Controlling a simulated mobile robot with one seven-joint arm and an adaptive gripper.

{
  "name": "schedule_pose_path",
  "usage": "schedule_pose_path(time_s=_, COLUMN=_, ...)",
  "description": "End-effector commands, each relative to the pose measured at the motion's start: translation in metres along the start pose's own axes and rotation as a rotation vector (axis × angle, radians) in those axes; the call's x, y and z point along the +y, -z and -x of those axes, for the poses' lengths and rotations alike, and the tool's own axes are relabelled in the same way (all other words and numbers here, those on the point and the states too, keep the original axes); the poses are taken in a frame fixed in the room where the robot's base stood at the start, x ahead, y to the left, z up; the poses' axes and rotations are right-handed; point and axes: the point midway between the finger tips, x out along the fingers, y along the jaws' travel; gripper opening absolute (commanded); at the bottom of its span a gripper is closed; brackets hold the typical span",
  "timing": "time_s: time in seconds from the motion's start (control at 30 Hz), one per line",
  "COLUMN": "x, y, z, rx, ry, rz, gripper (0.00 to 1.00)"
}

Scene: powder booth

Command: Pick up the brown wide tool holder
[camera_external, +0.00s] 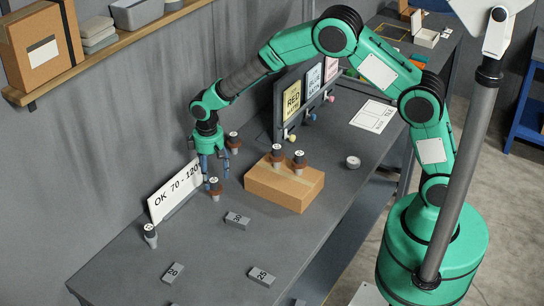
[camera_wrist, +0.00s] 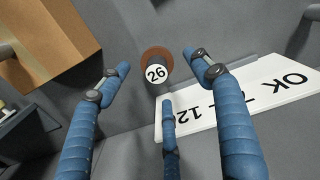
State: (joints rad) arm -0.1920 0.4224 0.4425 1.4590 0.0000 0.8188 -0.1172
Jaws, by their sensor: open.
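A tool holder with a brown flange, a dark body and a white cap (camera_external: 215,188) stands upright on the grey bench by the white sign. In the wrist view this brown-flanged holder (camera_wrist: 156,62) shows the number 26 on its cap. My gripper (camera_external: 214,172) points down above it, its three blue fingers spread. Other brown-flanged holders stand behind (camera_external: 233,142) and on the cardboard box (camera_external: 299,160); which are wide is hard to tell.
The sign "OK 70 - 120" (camera_external: 174,190) stands close on the wall side. The cardboard box (camera_external: 285,190) is to the right. A greyer holder (camera_external: 150,236) stands at the left; small numbered blocks (camera_external: 237,220) lie in front. A colour-card rack (camera_external: 303,95) stands behind.

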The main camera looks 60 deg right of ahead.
Motion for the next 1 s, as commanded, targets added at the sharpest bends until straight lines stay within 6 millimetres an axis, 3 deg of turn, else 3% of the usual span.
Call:
schedule_pose_path(time_s=0.2, x=0.000, y=0.000, z=-0.017, rx=0.000, ry=0.000, rz=0.000, gripper=0.65)
schedule_pose_path(time_s=0.67, x=0.001, y=-0.001, z=-0.022, rx=0.000, ry=0.000, rz=0.000, gripper=0.65)
schedule_pose_path(time_s=1.0, x=0.003, y=-0.005, z=-0.058, rx=-0.001, ry=0.000, rz=0.000, gripper=0.65)
